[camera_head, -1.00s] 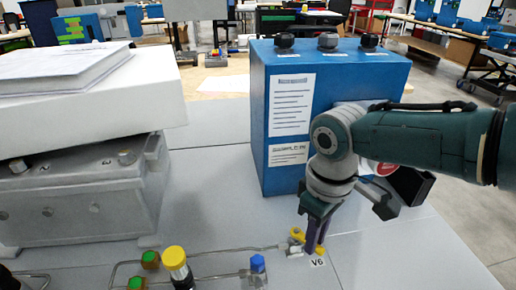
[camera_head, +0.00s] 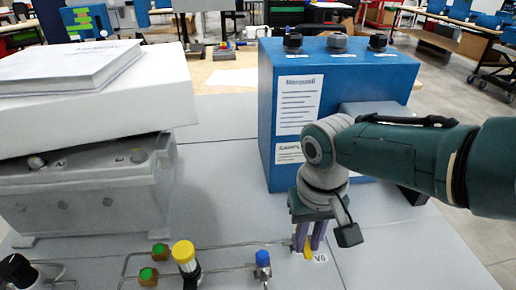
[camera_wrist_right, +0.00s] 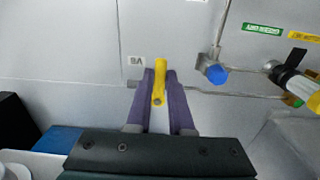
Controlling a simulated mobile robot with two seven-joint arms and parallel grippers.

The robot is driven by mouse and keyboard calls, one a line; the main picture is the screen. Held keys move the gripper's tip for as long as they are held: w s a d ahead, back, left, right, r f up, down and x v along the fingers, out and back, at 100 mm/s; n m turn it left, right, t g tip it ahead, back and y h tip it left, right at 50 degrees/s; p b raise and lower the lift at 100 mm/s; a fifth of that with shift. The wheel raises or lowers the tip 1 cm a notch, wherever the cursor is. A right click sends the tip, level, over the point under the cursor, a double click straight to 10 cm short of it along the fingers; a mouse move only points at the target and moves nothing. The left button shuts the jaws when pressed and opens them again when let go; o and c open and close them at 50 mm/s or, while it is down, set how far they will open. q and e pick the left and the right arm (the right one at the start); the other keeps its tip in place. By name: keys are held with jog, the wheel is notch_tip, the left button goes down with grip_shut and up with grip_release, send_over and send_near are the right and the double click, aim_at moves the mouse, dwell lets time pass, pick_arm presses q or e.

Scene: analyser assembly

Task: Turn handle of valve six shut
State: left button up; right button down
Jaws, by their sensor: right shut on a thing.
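Valve six has a yellow handle (camera_head: 309,247) beside its V6 label (camera_head: 320,257) on the grey table panel. My right gripper (camera_head: 308,243) comes down over the handle with its purple fingers. In the right wrist view the yellow handle (camera_wrist_right: 160,82) lies between the two purple fingers (camera_wrist_right: 161,98), with its length pointing along them. The fingers are shut on it. The lower part of the valve body is largely hidden by the fingers in the head view. My left gripper is not in view.
A blue-capped valve (camera_head: 262,258), a yellow-topped cylinder (camera_head: 185,258) and green knobs (camera_head: 160,249) stand left of valve six along thin pipes. A blue box (camera_head: 295,165) with black knobs stands behind. A grey case (camera_head: 90,195) is at left.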

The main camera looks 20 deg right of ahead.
aim_at(306, 247)
jog(key=shift+w, duration=0.1)
dwell(0.3)
jog(key=c, duration=0.8)
grip_release()
notch_tip(306, 247, up, 10)
jog(key=p, duration=0.6)
